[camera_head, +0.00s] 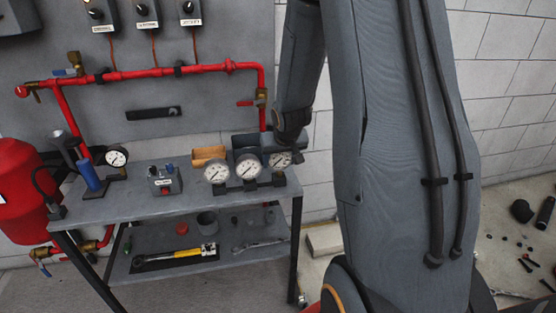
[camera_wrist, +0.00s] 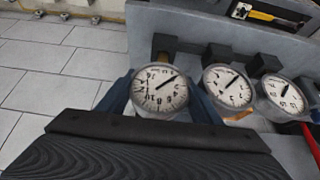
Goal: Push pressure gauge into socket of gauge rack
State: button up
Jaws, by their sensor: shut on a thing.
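A white-faced round pressure gauge (camera_wrist: 160,88) sits between the two blue-grey fingers of my gripper (camera_wrist: 165,100) in the wrist view. My gripper is shut on it. In the head view this gauge (camera_head: 280,160) is the rightmost of three, at the right end of the bench top. The dark gauge rack (camera_head: 264,185) lies under the gauges, and its dark blocks show in the wrist view (camera_wrist: 218,55). Two other gauges (camera_head: 216,173) (camera_head: 248,165) stand in a row to the left. How deep the held gauge's stem sits in its socket is hidden.
An orange-brown bin (camera_head: 209,155) and darker bins stand behind the gauges. A grey control box (camera_head: 164,180) and a hand pump (camera_head: 88,175) with its own gauge are farther left. Red pipework (camera_head: 160,72) runs along the wall panel. A lower shelf holds tools.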

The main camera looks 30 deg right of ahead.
aim_at(279, 162)
jog(key=shift+f+b, duration=0.7)
jog(key=shift+f, duration=0.2)
jog(key=o, duration=2)
jog(key=p+v, duration=0.3)
jog(key=v, duration=0.5)
jog(key=shift+a, duration=0.15)
jog(key=s+a+n+g+y, duration=0.1)
jog(key=s+a+n+g, duration=0.2)
jog(key=s+a, duration=1.3)
jog(key=s+r+g, duration=0.1)
jog(key=s+g, duration=0.1)
jog(key=s, duration=0.1)
jog(key=shift+y, duration=0.4)
